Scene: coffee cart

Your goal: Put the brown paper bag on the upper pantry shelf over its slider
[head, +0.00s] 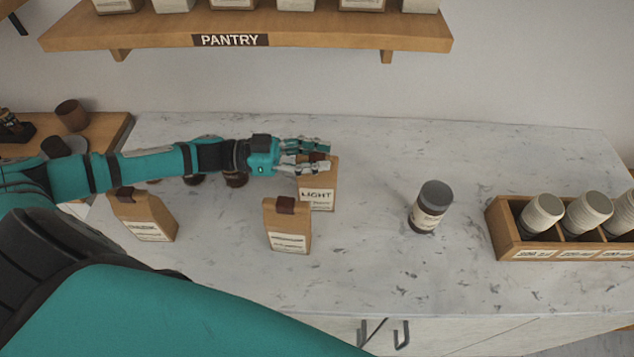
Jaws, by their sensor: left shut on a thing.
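My left gripper (322,157) reaches in from the left and is shut on the top of a brown paper bag (318,192) with a white label reading "LIGHT". The bag is upright over the marble counter; I cannot tell whether its base touches. The fingers partly cover its top. The wooden pantry shelf (130,36), with a dark "PANTRY" sign on its front edge, is on the wall above. Only the lower parts of the things on it show, and I cannot make out a slider. My right gripper is out of view.
Another brown bag (287,228) stands just in front of the held one, and one more (145,216) stands at left. A dark-lidded jar (430,207) is right of centre. A wooden crate (507,231) with pale cups is far right. The counter's back right is clear.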

